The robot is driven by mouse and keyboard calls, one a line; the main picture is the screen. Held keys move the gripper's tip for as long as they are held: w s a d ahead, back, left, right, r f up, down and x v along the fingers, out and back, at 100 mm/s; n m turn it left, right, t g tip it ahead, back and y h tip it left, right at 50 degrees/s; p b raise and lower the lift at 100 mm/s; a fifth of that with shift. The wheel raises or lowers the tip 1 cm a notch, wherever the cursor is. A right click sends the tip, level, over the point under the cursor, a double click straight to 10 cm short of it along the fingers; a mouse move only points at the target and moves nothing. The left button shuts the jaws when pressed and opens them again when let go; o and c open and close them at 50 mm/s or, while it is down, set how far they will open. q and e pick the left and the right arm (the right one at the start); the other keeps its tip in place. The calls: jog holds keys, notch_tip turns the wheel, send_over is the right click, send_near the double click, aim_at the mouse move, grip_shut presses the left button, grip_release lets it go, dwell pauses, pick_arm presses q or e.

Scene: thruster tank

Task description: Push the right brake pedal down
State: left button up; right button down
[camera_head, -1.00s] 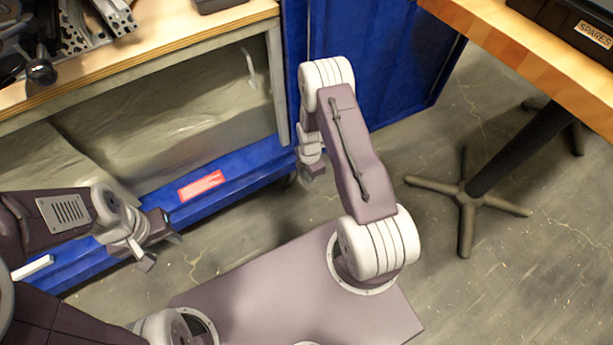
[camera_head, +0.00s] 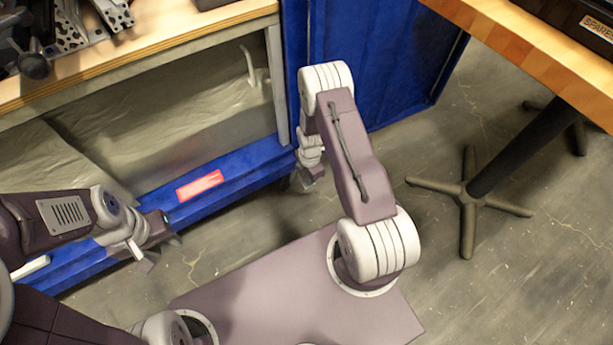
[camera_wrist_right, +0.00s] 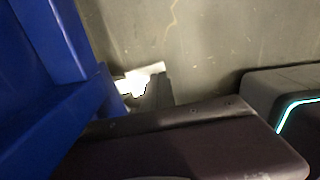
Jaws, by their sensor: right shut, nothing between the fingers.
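No brake pedal can be clearly made out. A dark caster (camera_head: 287,183) shows partly under the blue cart frame (camera_head: 235,168) in the head view, just left of my right gripper (camera_head: 312,178). My right gripper is shut and empty, low beside the cart's corner; whether it touches anything there cannot be told. My left gripper (camera_head: 160,250) is by the lower blue rail, its fingers apart with nothing between them. In the right wrist view, a bright white part (camera_wrist_right: 138,80) lies beside the blue frame (camera_wrist_right: 60,90); what it is cannot be told.
A wooden worktop (camera_head: 150,42) with metal profiles is at the upper left. Another wooden table (camera_head: 540,55) with a dark spares box (camera_head: 585,22) stands at the upper right on a star-foot pole (camera_head: 468,198). Grey floor (camera_head: 490,290) is clear at the right.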

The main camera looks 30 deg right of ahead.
jog(key=shift+f, duration=0.3)
jog(key=shift+r, duration=0.1)
notch_tip(320, 180, up, 8)
jog(key=p, duration=0.7)
